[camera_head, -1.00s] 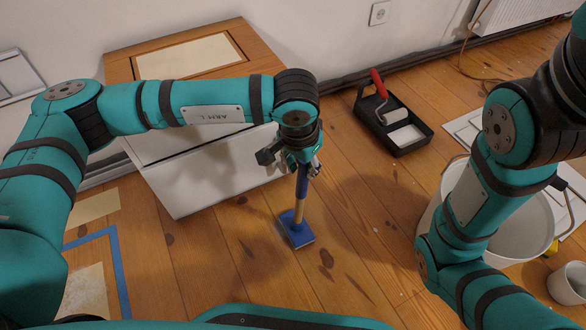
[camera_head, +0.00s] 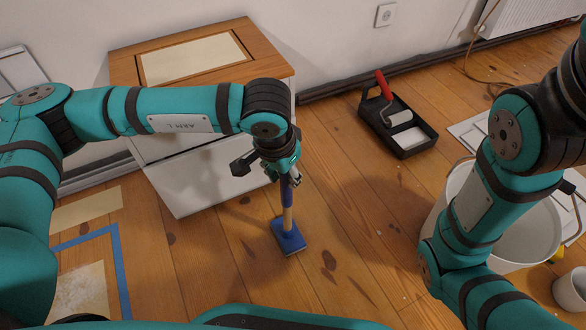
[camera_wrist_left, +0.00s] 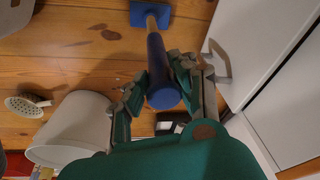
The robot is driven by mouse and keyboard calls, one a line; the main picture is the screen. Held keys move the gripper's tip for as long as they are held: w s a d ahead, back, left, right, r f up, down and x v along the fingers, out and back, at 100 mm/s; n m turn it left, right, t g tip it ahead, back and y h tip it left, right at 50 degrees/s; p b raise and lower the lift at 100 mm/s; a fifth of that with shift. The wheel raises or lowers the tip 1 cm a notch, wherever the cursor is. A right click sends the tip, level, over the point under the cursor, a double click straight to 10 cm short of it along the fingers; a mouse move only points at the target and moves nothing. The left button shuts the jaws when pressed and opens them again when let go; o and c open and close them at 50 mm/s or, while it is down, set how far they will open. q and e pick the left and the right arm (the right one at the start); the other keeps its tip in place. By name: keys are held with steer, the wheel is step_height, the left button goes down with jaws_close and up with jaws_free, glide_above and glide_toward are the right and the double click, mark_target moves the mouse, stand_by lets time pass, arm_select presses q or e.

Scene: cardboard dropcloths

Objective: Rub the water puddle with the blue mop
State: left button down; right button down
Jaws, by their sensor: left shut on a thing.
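The blue mop has a flat blue head (camera_head: 288,237), a wooden shaft and a blue grip. My left gripper (camera_head: 284,177) is shut on the blue grip and holds the mop nearly upright, head down at the wooden floor. Whether the head touches the floor is hard to tell. In the left wrist view, the blue grip (camera_wrist_left: 160,75) is between the fingers of my left gripper (camera_wrist_left: 160,90), with the mop head (camera_wrist_left: 150,14) beyond. I cannot make out the water puddle clearly in either view. My right gripper is outside the views.
A white cabinet with a wooden top (camera_head: 270,44) stands behind the mop. A black paint tray (camera_head: 425,133) with a red-handled roller lies at the back right. A white bucket (camera_head: 535,235) stands at the right, partly behind my right arm. Floor around the mop is clear.

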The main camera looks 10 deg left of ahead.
arm_select(q)
steer(key=shift+s+a+f, duration=0.1)
steer(key=shift+w+p+v, duration=0.15)
steer(key=shift+p+v, duration=0.35)
steer(key=shift+v, duration=0.35)
steer(key=shift+w+p+v, duration=0.15)
steer(key=shift+p+v, duration=0.3)
steer(key=shift+v, duration=0.4)
steer(key=shift+w+p+v, duration=0.2)
steer(key=shift+p+v, duration=0.3)
steer(key=shift+v, duration=0.35)
steer(key=shift+d, duration=0.25)
